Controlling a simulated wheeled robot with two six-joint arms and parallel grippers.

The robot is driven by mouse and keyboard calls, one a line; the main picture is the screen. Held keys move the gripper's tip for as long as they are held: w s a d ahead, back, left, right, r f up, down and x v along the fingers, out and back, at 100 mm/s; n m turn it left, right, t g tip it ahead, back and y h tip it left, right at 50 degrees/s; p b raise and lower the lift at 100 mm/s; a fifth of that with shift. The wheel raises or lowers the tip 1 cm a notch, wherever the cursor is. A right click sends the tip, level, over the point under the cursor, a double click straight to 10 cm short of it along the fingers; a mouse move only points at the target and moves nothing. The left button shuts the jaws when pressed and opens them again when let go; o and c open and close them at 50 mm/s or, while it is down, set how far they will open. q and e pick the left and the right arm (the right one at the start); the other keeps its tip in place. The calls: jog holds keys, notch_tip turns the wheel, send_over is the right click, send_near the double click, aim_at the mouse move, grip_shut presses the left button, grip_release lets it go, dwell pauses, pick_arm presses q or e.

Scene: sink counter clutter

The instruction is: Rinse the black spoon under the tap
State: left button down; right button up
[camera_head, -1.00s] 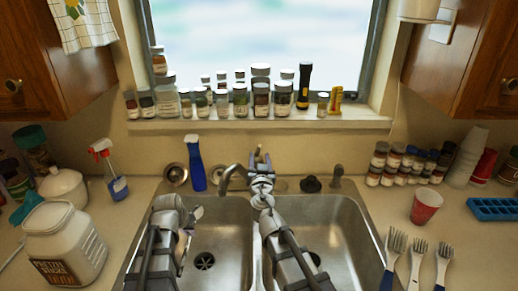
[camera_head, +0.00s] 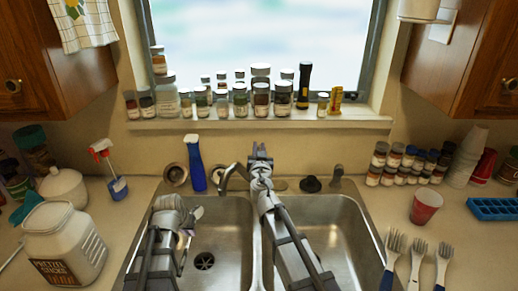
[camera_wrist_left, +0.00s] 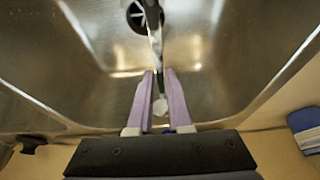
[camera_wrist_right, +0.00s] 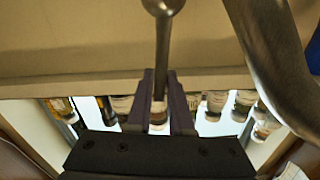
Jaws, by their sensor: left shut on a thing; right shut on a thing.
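My left gripper (camera_head: 191,214) is over the left sink bowl (camera_head: 225,235). In the left wrist view, my left gripper (camera_wrist_left: 159,95) is shut on the thin dark spoon (camera_wrist_left: 155,42), which extends out past the fingers over the drain. Much of the spoon is hidden in the head view. The tap (camera_head: 229,173) curves over the back of the left bowl, left of my right gripper (camera_head: 259,150). In the right wrist view, my right gripper (camera_wrist_right: 161,100) is shut on a slim metal lever (camera_wrist_right: 163,50), beside the tap's curved spout (camera_wrist_right: 268,55). I cannot make out running water.
A blue spray bottle (camera_head: 194,165) stands behind the left bowl. A white pretzel jar (camera_head: 63,243) is on the left counter. A red cup (camera_head: 425,206) and several forks (camera_head: 417,258) are on the right counter. Jars line the window sill (camera_head: 250,124). The right bowl (camera_head: 335,225) looks empty.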

grip_shut()
dwell(0.6)
dwell(0.3)
pick_arm(q)
jog(key=shift+r+p, duration=0.6)
jog(key=shift+p, duration=0.05)
pick_arm(e)
jog(key=shift+w+r, duration=0.15)
jog(key=shift+r, duration=0.15)
pick_arm(q)
notch_tip(320, 180, up, 4)
jog(key=p, duration=0.3)
jog(key=shift+f+p, duration=0.2)
jog(key=shift+p, duration=0.1)
pick_arm(e)
jog(key=shift+w+r+g, duration=0.4)
jog(key=shift+w+g, duration=0.15)
jog(key=shift+g, duration=0.35)
pick_arm(q)
jog(key=shift+r+p, duration=0.45)
pick_arm(e)
jog(key=shift+w+a+f+g, duration=0.1)
jog(key=shift+w+g, duration=0.05)
jog(key=shift+g, duration=0.15)
jog(key=shift+f, duration=0.1)
